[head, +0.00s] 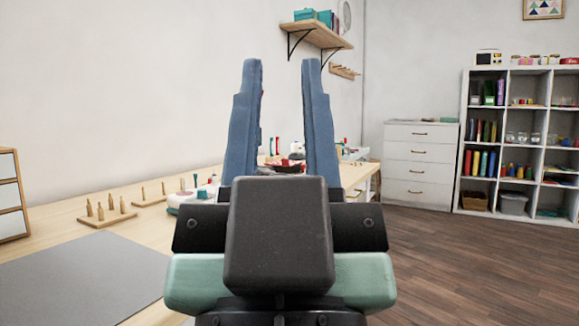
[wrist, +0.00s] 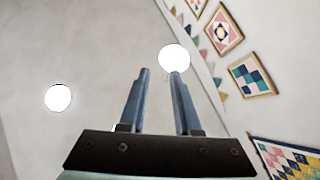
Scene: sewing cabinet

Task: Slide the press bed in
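My gripper (head: 282,66) is raised in the middle of the head view, with its two blue fingers upright, apart and nothing between them. In the wrist view my gripper (wrist: 161,73) also shows open and empty, against the ceiling and wall. I cannot pick out the press bed for sure in either view. A white and teal object (head: 186,199) sits on the worktable, partly hidden behind my gripper; I cannot tell whether it belongs to the press. Red and white items (head: 290,162) show small between the fingers, farther back.
The wooden worktable (head: 70,222) runs along the left wall, with a grey mat (head: 85,285) and wooden peg stands (head: 107,214) on it. A shelf (head: 318,36) hangs above. White drawers (head: 419,165) and a cubby shelf (head: 520,140) stand at the back right. The floor (head: 450,260) at right is clear.

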